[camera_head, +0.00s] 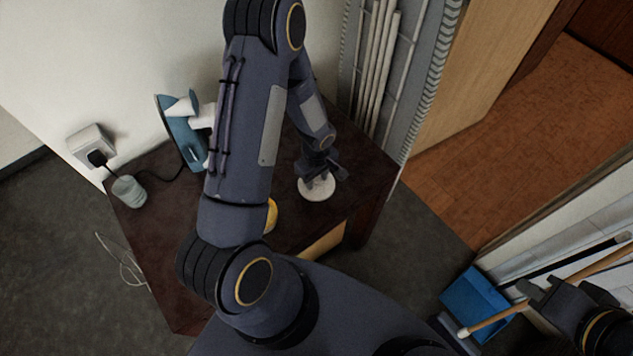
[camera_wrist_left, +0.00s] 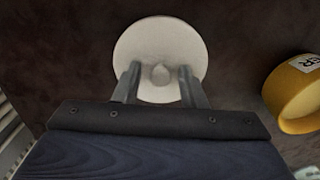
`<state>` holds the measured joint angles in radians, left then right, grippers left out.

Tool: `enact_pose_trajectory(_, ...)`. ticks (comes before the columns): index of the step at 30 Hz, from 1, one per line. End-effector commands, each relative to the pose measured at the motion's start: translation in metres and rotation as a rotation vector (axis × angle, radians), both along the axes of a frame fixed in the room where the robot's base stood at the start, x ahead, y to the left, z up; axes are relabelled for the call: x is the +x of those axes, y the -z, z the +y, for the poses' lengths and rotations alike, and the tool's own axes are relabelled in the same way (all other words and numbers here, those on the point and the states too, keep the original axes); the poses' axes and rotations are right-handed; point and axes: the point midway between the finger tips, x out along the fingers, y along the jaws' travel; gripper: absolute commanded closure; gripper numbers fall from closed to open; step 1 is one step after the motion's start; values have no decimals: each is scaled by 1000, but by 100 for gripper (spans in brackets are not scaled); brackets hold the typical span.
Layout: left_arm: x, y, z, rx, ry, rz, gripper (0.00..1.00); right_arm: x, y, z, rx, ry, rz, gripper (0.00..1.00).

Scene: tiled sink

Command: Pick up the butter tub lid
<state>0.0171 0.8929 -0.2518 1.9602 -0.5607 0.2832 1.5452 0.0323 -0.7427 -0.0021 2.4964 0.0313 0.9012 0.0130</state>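The butter tub lid (camera_head: 317,189) is a round white disc lying on the dark brown table. In the left wrist view the lid (camera_wrist_left: 160,38) shows a small round knob at its middle. My left gripper (camera_head: 322,177) is over the lid; in the left wrist view its two fingers (camera_wrist_left: 159,72) are apart, one on each side of the knob, with gaps visible. Whether the fingertips touch the lid is unclear. The yellow butter tub (camera_wrist_left: 295,95), with a partly visible "ER" label, stands right of the lid there. In the head view my left arm mostly hides the tub (camera_head: 272,214).
A wall socket (camera_head: 92,146) is behind. My right gripper (camera_head: 533,297) is far right, by a wooden stick (camera_head: 495,319) and a blue dustpan-like object (camera_head: 477,301).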

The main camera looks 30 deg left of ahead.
Motion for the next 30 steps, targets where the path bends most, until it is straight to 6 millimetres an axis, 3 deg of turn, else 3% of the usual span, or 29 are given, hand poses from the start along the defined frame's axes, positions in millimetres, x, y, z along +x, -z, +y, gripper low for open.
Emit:
enact_pose_trajectory(2,0,0,0,0,0,0,64,0,0,0,0,0,0,100)
enact_pose_trajectory(10,0,0,0,0,0,1,99,0,0,0,0,0,0,100)
enact_pose_trajectory(22,0,-6,0,0,0,1,100,0,1,0,0,0,0,100)
enact_pose_trajectory(28,1,-34,0,-1,-1,-5,100,0,3,0,0,0,0,100)
enact_pose_trajectory(30,-9,-46,9,0,-4,-5,100,0,6,0,0,0,0,100)
